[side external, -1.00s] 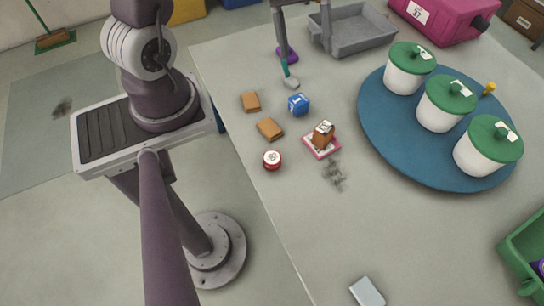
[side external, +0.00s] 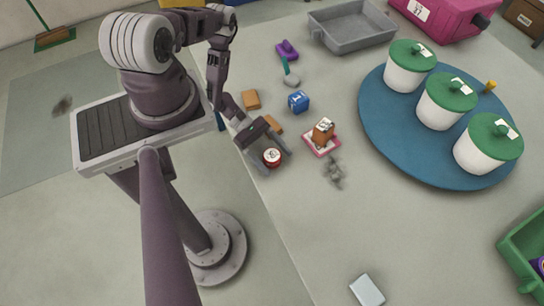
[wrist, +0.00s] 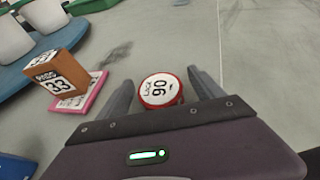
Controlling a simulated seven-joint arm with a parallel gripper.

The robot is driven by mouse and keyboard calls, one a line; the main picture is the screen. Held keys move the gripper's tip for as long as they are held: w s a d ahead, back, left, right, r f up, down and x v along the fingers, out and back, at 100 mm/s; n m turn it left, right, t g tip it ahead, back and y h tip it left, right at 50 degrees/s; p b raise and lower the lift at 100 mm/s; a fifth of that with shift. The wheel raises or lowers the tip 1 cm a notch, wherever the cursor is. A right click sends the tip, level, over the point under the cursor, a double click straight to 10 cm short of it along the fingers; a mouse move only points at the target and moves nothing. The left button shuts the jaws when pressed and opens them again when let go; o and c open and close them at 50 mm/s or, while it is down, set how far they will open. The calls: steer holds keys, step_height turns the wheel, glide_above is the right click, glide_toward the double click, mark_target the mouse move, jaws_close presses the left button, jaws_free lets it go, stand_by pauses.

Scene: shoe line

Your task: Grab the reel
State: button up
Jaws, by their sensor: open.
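The reel (side external: 272,157) looks like a small round red piece with a white top, on the table near its left edge. My gripper (side external: 275,161) is open, with one finger on each side of the reel. In the wrist view my gripper (wrist: 160,77) shows a gap between each finger and the reel. The reel's lower edge is close to the palm in that picture, and I cannot tell its height above the table.
A brown block (side external: 323,131) labelled "33" sits on a pink-edged pad (side external: 333,150) close to the right. A blue cube (side external: 298,102) and brown blocks (side external: 251,99) lie behind. A blue round board (side external: 400,160) holds white pots with green lids. The front table is mostly clear.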

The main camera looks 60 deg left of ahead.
steer(key=shift+x, duration=0.9)
steer(key=c, duration=1.4)
steer(key=shift+c, duration=0.3)
steer(key=shift+r, duration=0.15)
